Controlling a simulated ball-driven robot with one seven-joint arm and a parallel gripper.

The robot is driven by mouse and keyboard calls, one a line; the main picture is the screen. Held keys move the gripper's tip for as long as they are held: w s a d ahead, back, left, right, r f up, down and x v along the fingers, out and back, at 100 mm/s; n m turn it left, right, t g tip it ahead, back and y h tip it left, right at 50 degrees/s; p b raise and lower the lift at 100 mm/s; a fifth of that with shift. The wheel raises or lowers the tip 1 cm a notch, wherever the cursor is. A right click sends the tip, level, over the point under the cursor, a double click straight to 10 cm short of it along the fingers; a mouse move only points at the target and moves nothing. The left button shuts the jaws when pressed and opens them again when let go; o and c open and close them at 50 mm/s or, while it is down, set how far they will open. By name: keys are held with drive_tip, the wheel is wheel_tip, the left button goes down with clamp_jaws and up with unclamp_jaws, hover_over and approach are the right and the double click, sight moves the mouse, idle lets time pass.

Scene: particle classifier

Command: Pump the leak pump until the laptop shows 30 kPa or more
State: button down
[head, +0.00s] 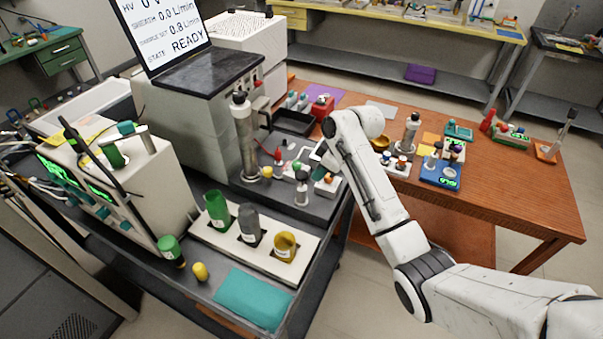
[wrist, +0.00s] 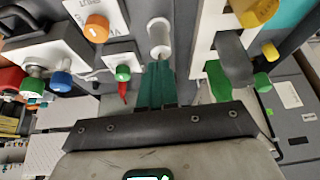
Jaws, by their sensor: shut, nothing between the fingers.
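A laptop (head: 165,30) stands on a grey box at the upper left in the head view. Its screen reads HV, sheath 0.0 L/min, a 0.8 L/min line and state READY; the top is cut off, and I see no kPa figure. A small upright grey cylinder (head: 302,190), perhaps the leak pump, stands on the dark bench top. What looks like the same cylinder (wrist: 159,38) is just beyond my fingertips in the wrist view. My gripper (wrist: 158,66) has its teal fingers together and empty. Whether they touch the cylinder is unclear. My arm partly covers this area in the head view.
A white rack (head: 210,235) holds green, grey and yellow bottles nearby. A tall metal cylinder (head: 243,130) stands behind. A teal cloth (head: 253,298) lies in front.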

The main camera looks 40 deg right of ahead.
sight(302, 173)
drive_tip(key=b+v, duration=0.1)
drive_tip(key=v, duration=0.8)
drive_tip(key=shift+r, duration=0.2)
drive_tip(key=shift+s+f, duration=0.1)
idle(0.8)
drive_tip(key=w+f+t, duration=0.1)
drive_tip(key=w+a+f+t, duration=0.1)
drive_tip(key=shift+w+a+y, duration=0.1)
drive_tip(key=shift+w+y, duration=0.25)
drive_tip(key=shift+y, duration=0.05)
drive_tip(key=shift+f, duration=0.15)
drive_tip(key=b+x, duration=0.5)
drive_tip(key=x, duration=0.1)
drive_tip(key=shift+b, duration=0.3)
drive_tip(key=shift+w+a+f+b, duration=0.15)
drive_tip(key=shift+w+f+b, duration=0.1)
drive_tip(key=shift+w+b, duration=0.05)
